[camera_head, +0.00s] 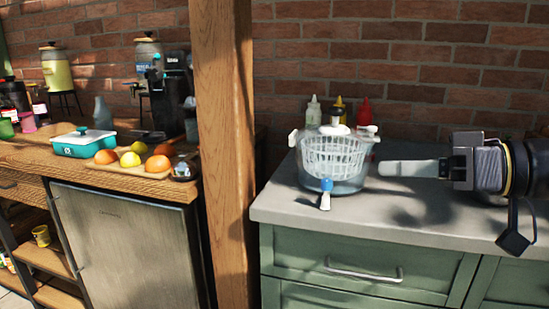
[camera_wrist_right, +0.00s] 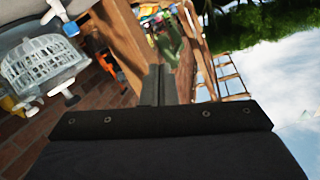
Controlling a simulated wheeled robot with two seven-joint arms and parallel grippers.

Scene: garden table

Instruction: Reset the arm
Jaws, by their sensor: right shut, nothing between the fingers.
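My right gripper (camera_head: 385,168) comes in from the right in the head view, above the grey counter (camera_head: 420,218). Its fingers are together and hold nothing. Its tip points left at a clear salad spinner with a white basket (camera_head: 335,157), with a small gap between them. In the right wrist view the shut fingers (camera_wrist_right: 157,85) show at the middle, and the spinner (camera_wrist_right: 45,62) is at the upper left. My left gripper is in neither view.
A wooden post (camera_head: 226,150) separates this counter from one with fruit (camera_head: 130,159), a teal box (camera_head: 83,142) and drink dispensers (camera_head: 57,68).

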